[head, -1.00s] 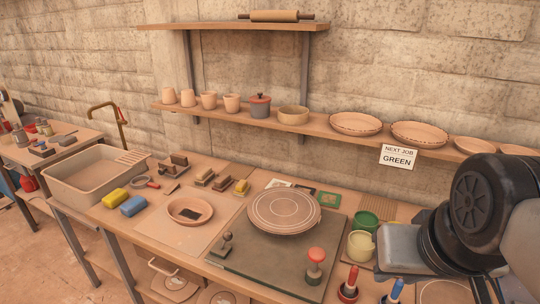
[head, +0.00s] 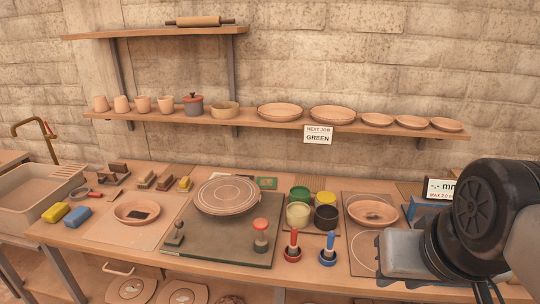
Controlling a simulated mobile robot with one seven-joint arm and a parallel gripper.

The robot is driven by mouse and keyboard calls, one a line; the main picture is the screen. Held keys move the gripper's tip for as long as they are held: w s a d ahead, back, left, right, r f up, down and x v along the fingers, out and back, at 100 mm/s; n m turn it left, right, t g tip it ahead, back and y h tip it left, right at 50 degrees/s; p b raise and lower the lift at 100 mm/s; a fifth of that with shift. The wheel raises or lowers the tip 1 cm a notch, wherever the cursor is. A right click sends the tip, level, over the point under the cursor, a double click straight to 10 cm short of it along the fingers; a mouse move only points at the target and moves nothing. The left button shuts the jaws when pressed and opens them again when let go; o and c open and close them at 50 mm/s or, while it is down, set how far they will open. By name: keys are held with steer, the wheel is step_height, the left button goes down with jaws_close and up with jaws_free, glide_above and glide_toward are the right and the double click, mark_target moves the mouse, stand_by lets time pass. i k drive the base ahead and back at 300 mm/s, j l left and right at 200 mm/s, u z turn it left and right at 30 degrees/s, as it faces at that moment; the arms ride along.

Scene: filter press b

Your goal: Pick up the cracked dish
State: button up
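A shallow clay dish (head: 373,211) with a few dark marks inside lies on a board at the right of the bench, left of my arm. Another clay dish (head: 137,212) with a dark square patch inside lies on a pale board at the left. I cannot tell for sure from here which dish is cracked. My arm fills the lower right of the head view. Only dark prong-like tips of what may be my gripper (head: 486,292) show at the bottom edge, apart from both dishes. Whether they are open or shut does not show.
A round plate-shaped mould (head: 228,195) sits on a dark slab mid-bench. Glaze pots (head: 299,214) and red and blue handled tools (head: 293,247) stand between it and the right dish. The wall shelf (head: 270,127) holds several dishes. A blue gauge box (head: 424,211) is behind my arm.

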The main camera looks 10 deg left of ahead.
mark_target(135, 212)
steer(key=j+z, duration=0.25)
steer(key=z, duration=0.15)
steer(key=j+z, duration=0.35)
steer(key=k+j, duration=0.1)
steer(key=j, duration=0.55)
steer(key=k+j, duration=0.1)
steer(key=j, duration=0.55)
steer(key=k+j, duration=0.1)
steer(key=j, duration=0.55)
steer(key=k+j, duration=0.1)
steer(key=j, duration=0.5)
steer(key=k+j, duration=0.1)
steer(key=j, duration=0.55)
steer(key=k+j, duration=0.1)
steer(key=j, duration=0.55)
steer(key=k+j, duration=0.1)
steer(key=j, duration=0.55)
